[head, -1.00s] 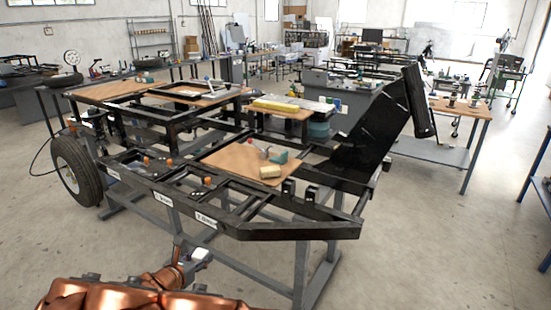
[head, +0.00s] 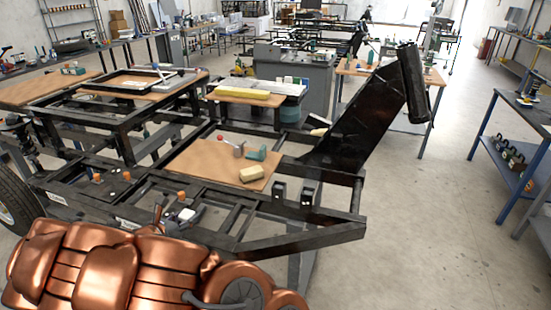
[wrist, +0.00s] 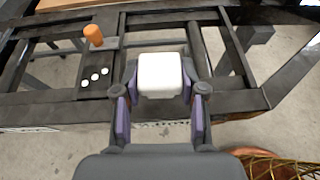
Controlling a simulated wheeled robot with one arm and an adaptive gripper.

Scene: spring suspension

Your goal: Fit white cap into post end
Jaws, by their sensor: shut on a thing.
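A white block-like cap (wrist: 161,74) sits between the purple-sided fingers of my gripper (wrist: 160,90), which is shut on it. In the head view the cap (head: 187,214) is a small white patch at my gripper (head: 180,216), in front of the near side of the black frame (head: 215,236). Two short black posts (head: 279,193) stand on the frame to the right of the cap; a tall tilted black post (head: 414,85) rises at the far right. I cannot tell which post end the task means.
Orange knobs (wrist: 94,34) stand on the frame left of the cap. A tyre (head: 15,200) is at the left. Open floor (head: 430,210) lies at the right, before a blue shelf bench (head: 515,165).

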